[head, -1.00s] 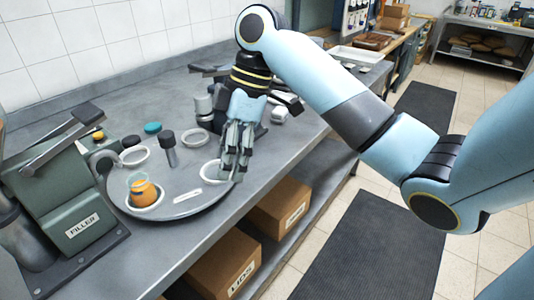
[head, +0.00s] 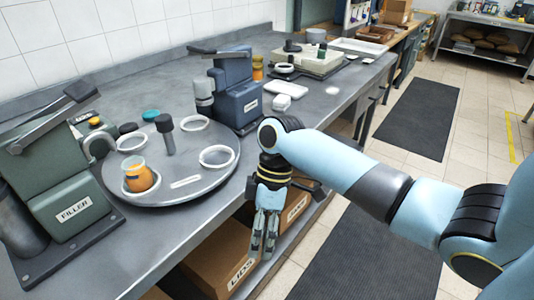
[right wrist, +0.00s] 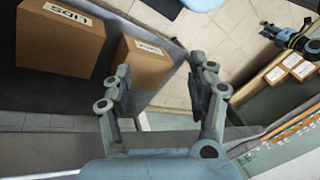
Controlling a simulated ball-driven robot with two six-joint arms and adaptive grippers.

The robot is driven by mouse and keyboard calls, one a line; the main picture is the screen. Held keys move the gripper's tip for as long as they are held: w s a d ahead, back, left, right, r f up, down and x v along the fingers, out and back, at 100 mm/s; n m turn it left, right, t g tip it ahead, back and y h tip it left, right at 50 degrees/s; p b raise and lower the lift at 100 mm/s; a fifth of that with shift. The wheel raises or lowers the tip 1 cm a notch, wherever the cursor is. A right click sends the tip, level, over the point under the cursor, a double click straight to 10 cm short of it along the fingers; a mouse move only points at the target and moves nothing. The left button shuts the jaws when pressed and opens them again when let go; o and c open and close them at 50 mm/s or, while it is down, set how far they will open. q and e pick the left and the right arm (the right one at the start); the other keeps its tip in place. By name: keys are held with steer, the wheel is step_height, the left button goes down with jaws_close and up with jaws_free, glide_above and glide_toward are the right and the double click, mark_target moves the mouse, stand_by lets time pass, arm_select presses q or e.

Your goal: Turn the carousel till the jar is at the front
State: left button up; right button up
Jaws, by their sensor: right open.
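The round grey carousel (head: 190,196) lies on the bench with a dark upright handle (head: 165,138) at its middle. The jar (head: 138,177), orange with a clear top, stands in a white ring at the carousel's left front. Other white rings on the disc are empty. My right gripper (head: 264,245) hangs off the bench's front edge, right of the carousel and apart from it. In the right wrist view its fingers (right wrist: 164,88) are spread with nothing between them. What looks like my left gripper (right wrist: 288,38) is small at that view's upper right; its jaws are unclear.
A green filler machine (head: 70,208) stands close on the carousel's left, a blue machine (head: 238,90) behind its right. Cardboard boxes (head: 218,262) sit on the shelf below the bench. White pieces (head: 286,89) lie farther right. The floor in front is clear.

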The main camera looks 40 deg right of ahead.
steer(key=shift+s+f+m, duration=0.15)
steer(key=shift+s+f, duration=0.25)
steer(key=shift+f, duration=0.45)
steer(key=shift+s+f+m, duration=0.15)
steer(key=shift+s+f, duration=0.25)
steer(key=shift+f, duration=0.4)
